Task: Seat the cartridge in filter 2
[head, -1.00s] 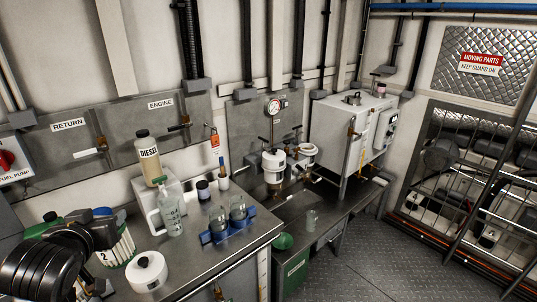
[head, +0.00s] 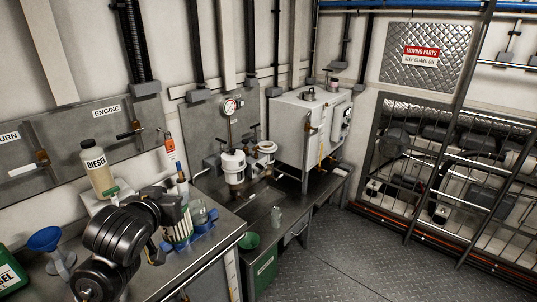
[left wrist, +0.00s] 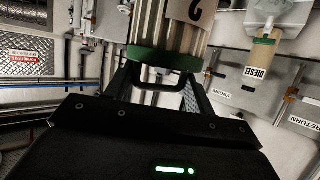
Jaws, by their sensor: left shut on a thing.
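My left gripper (head: 172,208) is shut on the cartridge (head: 178,232), a pale ribbed cylinder held above the bench. In the left wrist view the cartridge (left wrist: 163,57) shows a green end ring and a tan label with a "2", between my fingers (left wrist: 158,82). Two white filter housings stand at the back bench, the left one (head: 233,163) and the right one (head: 265,149). The right one looks open at the top. I cannot read which is filter 2. The cartridge is apart from both. My right gripper is not in view.
A blue rack (head: 203,233) with clear cups is close beside the cartridge. The diesel bottle (head: 97,168) and blue funnel (head: 45,239) stand left. A gauge (head: 230,107) is above the filters. A clear beaker (head: 276,215) stands on the lower bench, with a steel box (head: 300,128) behind.

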